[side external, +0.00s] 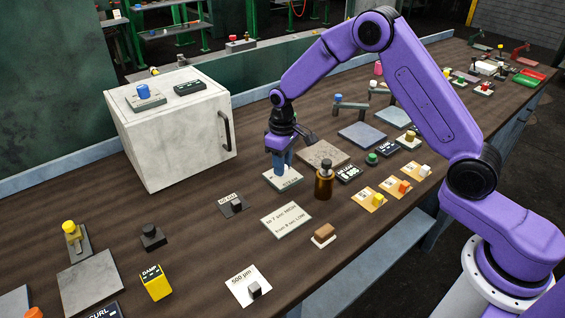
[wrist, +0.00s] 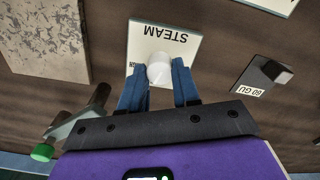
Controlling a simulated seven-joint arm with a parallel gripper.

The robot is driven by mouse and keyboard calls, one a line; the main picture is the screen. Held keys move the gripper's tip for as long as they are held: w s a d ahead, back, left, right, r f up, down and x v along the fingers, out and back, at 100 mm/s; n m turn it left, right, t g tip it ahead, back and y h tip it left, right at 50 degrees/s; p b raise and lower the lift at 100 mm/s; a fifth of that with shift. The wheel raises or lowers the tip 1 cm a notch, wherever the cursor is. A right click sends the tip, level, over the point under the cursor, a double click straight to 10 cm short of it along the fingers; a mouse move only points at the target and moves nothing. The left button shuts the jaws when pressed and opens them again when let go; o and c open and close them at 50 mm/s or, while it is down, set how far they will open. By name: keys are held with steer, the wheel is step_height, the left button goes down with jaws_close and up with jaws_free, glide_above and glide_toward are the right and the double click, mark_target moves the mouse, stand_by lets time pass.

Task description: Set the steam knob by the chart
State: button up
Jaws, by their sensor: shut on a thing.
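The steam knob (wrist: 159,68) is a white round knob on a pale plate (wrist: 180,46) lettered STEAM in the wrist view. The plate (side external: 290,183) also shows in the side view, mid-table. My gripper (side external: 282,165) points down over it. In the wrist view its blue fingers (wrist: 158,78) are shut on the knob, one on each side. The fingers hide the knob in the side view, and I cannot make out its setting. The chart (side external: 286,220) is a pale card just in front, with two small lines that seem to give hours with HIGH and LOW.
A card reading about 500 pm (side external: 243,280) with a grey block lies at the front edge. A brown bottle-like cylinder (side external: 324,186) stands close right of my gripper. A white cabinet (side external: 175,135) stands behind left. A grey knob plate (wrist: 262,75) is nearby.

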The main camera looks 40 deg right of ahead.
steer(key=m, duration=0.5)
steer(key=shift+m, duration=0.3)
steer(key=m, duration=0.4)
steer(key=shift+m, duration=0.7)
steer(key=o, duration=1.1)
steer(key=shift+c, duration=0.2)
step_height(320, 180, up, 18)
steer(key=shift+f, duration=0.25)
